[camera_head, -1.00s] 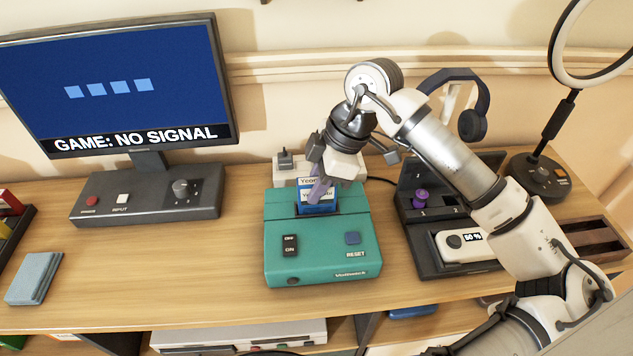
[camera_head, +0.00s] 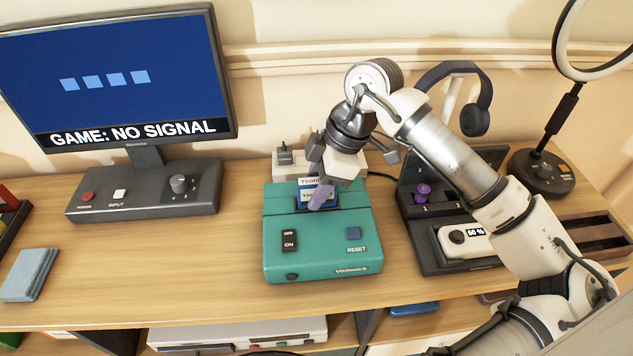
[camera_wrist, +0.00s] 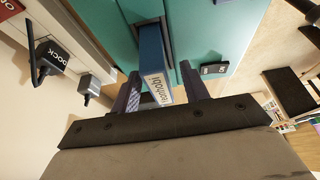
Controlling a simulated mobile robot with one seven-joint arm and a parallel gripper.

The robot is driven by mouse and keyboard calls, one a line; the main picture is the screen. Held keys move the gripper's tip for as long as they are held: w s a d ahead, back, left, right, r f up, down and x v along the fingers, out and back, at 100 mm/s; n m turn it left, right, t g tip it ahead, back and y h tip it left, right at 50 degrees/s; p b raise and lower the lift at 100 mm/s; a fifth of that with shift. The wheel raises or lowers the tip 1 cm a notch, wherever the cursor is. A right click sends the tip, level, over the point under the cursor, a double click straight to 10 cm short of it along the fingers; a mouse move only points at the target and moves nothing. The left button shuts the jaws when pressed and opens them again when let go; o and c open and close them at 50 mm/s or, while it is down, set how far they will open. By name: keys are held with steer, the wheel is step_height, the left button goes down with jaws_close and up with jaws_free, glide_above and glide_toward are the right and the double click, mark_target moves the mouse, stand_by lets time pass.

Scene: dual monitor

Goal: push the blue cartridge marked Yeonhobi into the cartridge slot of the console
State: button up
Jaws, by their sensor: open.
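The blue cartridge (camera_head: 306,196) with a white label stands in the slot at the top of the teal console (camera_head: 287,261). Its lower part is inside the slot and its labelled upper part sticks out. In the wrist view the cartridge (camera_wrist: 152,52) shows its blue side and part of the name, "eonhobi", and enters the slot of the console (camera_wrist: 210,40). My gripper (camera_head: 317,192) is open, over the slot. In the wrist view my gripper's (camera_wrist: 163,88) purple fingers are on either side of the cartridge, with a gap at the right finger. One finger hides part of the label in the head view.
The monitor (camera_head: 115,80) reads "GAME: NO SIGNAL". A grey input box (camera_head: 145,190) stands left of the console. A dark dock with a white controller (camera_head: 468,240) and a purple stick stands close on the right. The desk (camera_head: 160,265) in front of the console is clear.

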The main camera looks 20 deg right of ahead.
steer(key=v, duration=1.3)
steer(key=shift+d+r, duration=0.2)
steer(key=shift+r, duration=0.15)
steer(key=shift+s+f, duration=0.1)
steer(key=shift+s, duration=0.05)
